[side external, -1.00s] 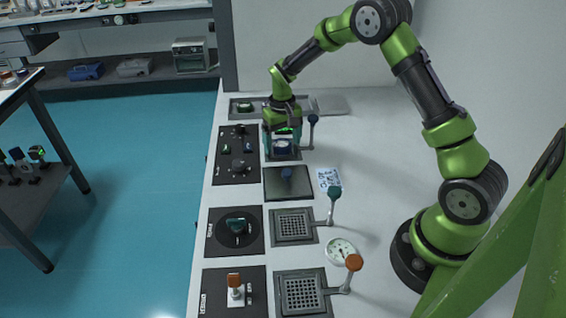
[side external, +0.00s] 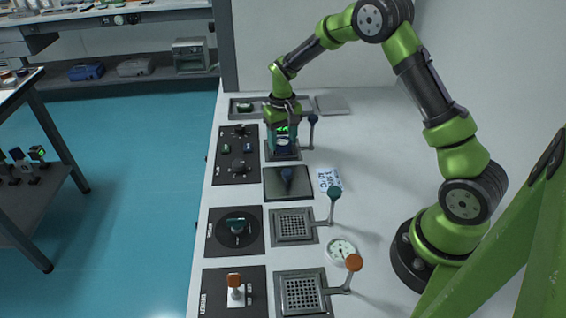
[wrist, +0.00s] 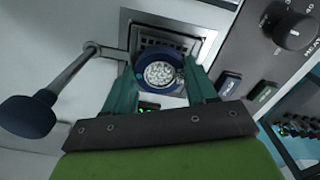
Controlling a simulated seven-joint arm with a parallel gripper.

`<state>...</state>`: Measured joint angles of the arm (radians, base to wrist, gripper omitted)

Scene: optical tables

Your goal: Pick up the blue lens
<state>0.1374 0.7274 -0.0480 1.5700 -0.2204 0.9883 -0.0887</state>
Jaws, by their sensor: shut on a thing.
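The blue lens (wrist: 160,73) is a round blue ring with a pale, dotted glass centre in the wrist view. It shows small and partly hidden between the fingers in the side view (side external: 283,142). My gripper (wrist: 161,86) has teal fingers on both sides of the ring and is shut on it. In the side view, my gripper (side external: 283,137) points down over a square grated plate (side external: 283,155) at the far end of the table. The lens is over this plate; I cannot tell how large any gap below it is.
A lever with a dark blue knob (side external: 313,119) stands close on the right of my gripper. A black panel with knobs (side external: 237,171) lies on the left. Other levered grates (side external: 293,226) follow.

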